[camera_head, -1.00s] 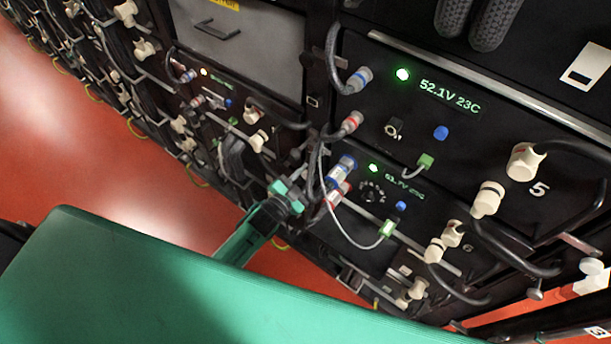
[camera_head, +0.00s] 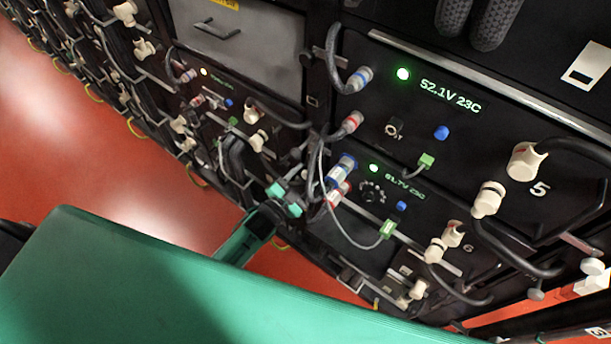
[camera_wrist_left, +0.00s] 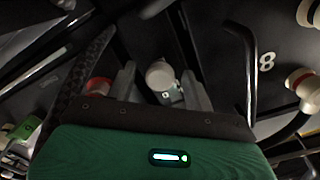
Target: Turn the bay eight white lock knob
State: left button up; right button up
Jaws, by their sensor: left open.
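A white round knob (camera_wrist_left: 160,76) with a small pale mark sits left of the printed figure 8 (camera_wrist_left: 266,62) in the left wrist view. My left gripper (camera_wrist_left: 161,92) is open, with one grey finger on each side of this knob. Whether the fingers touch it I cannot tell; the gripper body hides the lower part. In the head view my left gripper (camera_head: 284,199) is low at the front of the racks, and I cannot make out the bay eight knob there. My right gripper is not in view.
A cream knob with a red ring (camera_wrist_left: 303,84) is right of the 8. A dark bar handle (camera_wrist_left: 248,70) stands near the right finger. A red-ended connector (camera_wrist_left: 98,87) is at left. In the head view, cables (camera_head: 322,175) hang close to my gripper; red floor (camera_head: 140,180) is clear.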

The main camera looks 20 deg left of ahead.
pick_arm(q)
jog(key=b+v, duration=0.1)
jog(key=v, duration=1.1)
jog(key=shift+s+b, duration=0.3)
jog(key=shift+b, duration=0.05)
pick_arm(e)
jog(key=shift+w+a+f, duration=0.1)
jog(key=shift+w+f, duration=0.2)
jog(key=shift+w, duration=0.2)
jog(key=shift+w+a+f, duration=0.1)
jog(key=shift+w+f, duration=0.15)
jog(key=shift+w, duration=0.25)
pick_arm(q)
jog(key=shift+a, duration=0.15)
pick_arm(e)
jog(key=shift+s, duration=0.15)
